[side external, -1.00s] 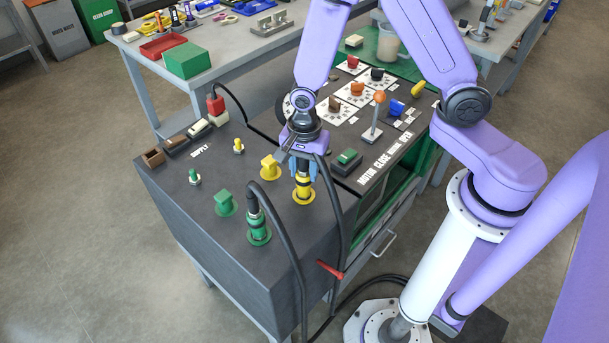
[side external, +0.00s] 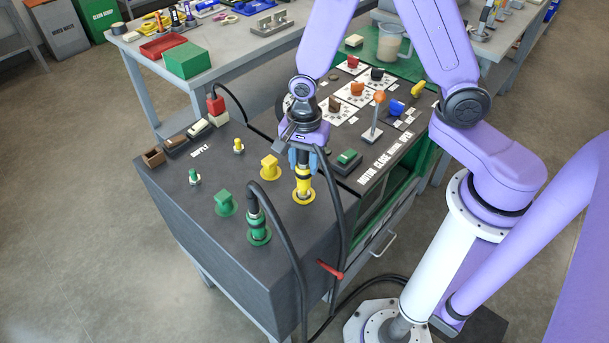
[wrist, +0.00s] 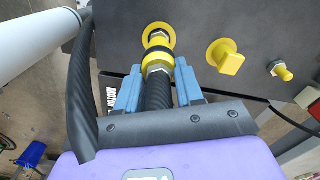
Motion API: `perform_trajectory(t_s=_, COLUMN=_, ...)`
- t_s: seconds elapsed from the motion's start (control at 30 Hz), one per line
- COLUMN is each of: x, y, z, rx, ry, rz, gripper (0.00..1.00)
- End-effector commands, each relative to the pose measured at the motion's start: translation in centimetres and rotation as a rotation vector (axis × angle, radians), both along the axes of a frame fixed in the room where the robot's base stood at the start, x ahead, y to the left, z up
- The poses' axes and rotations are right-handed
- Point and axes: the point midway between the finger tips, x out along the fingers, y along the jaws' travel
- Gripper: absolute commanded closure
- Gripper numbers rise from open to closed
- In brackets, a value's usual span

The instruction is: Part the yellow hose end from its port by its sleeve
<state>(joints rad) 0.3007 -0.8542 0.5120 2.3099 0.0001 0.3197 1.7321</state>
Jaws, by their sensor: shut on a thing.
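The yellow hose end (side external: 303,174) stands upright over its yellow port (side external: 303,198) on the dark cart top. My gripper (side external: 302,157) is above the port, its blue fingers shut on the hose end. In the wrist view, my gripper (wrist: 158,76) has a finger on each side of the hose end, whose yellow and black sleeve (wrist: 157,57) shows beyond the fingertips. Some metal shows between the sleeve and the port's yellow ring (wrist: 161,29). I cannot tell whether hose end and port still touch. The black hose (side external: 334,215) loops down over the cart's front.
A green hose end (side external: 257,222) stands in its port close by, with its own black hose. A yellow block (side external: 270,167), a green block (side external: 225,203) and small yellow and green fittings stand to the left. A green button (side external: 346,157) and an orange-knobbed lever (side external: 379,98) are to the right.

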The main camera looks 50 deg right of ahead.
Motion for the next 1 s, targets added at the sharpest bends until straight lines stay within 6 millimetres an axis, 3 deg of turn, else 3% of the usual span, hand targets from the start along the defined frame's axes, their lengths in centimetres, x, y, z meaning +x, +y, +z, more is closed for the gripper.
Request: perform_trajectory(t_s=1.0, x=0.0, y=0.0, z=3.4, rx=0.001, ry=-0.002, rz=0.0, gripper=1.0)
